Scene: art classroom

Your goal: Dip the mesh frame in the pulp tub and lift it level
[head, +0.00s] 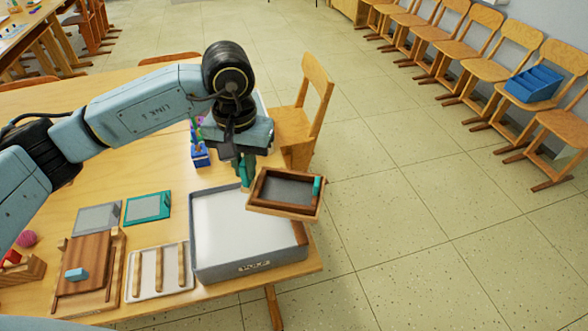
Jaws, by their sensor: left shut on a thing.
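The grey pulp tub (205,272) sits at the table's right front corner, with a flat pale surface inside and a label on its front wall. The mesh frame (286,188) has a wooden rim, grey mesh and a teal grip on its right side. My left gripper (244,172) is shut on the mesh frame at its left side, with the fingertips partly hidden. The frame shows over the tub's far right corner and reaches past its right wall. It looks slightly tilted in the picture; its exact height above the tub I cannot tell. My right gripper is out of view.
Left of the tub lie a white tray (131,292) with wooden bars, a wooden board (90,250) with a blue block, and a teal-edged panel (148,207). A blue container (200,158) stands behind. A chair (312,100) stands beyond the table's far right edge.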

